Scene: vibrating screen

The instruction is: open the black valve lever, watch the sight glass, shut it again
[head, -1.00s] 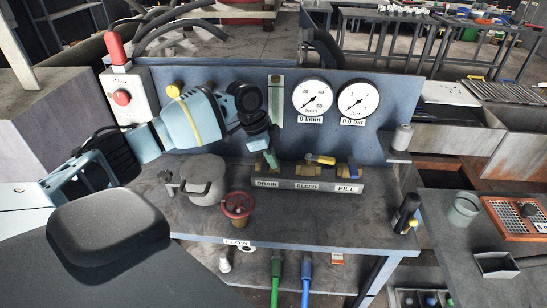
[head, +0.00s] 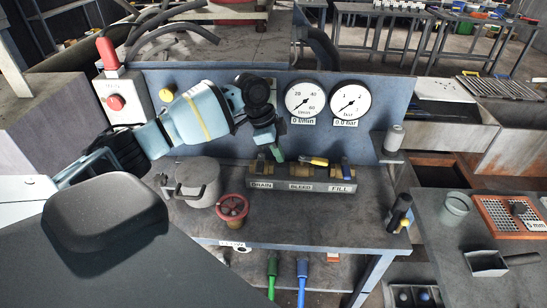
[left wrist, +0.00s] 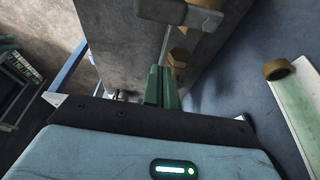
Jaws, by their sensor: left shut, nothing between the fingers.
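The valve manifold (head: 302,187) stands on the bench with labels DRAIN, BLEED and FILL. The fingers also show in the left wrist view (left wrist: 161,88). The sight glass (left wrist: 306,110) is a pale green strip on the panel there, mostly hidden in the head view. My right gripper is not in view.
Two dial gauges (head: 304,98) (head: 350,100) sit on the blue panel. A grey lidded pot (head: 199,182) and a red-rimmed cup (head: 232,208) stand left of the manifold. A black cylinder (head: 398,213) is at the bench's right end.

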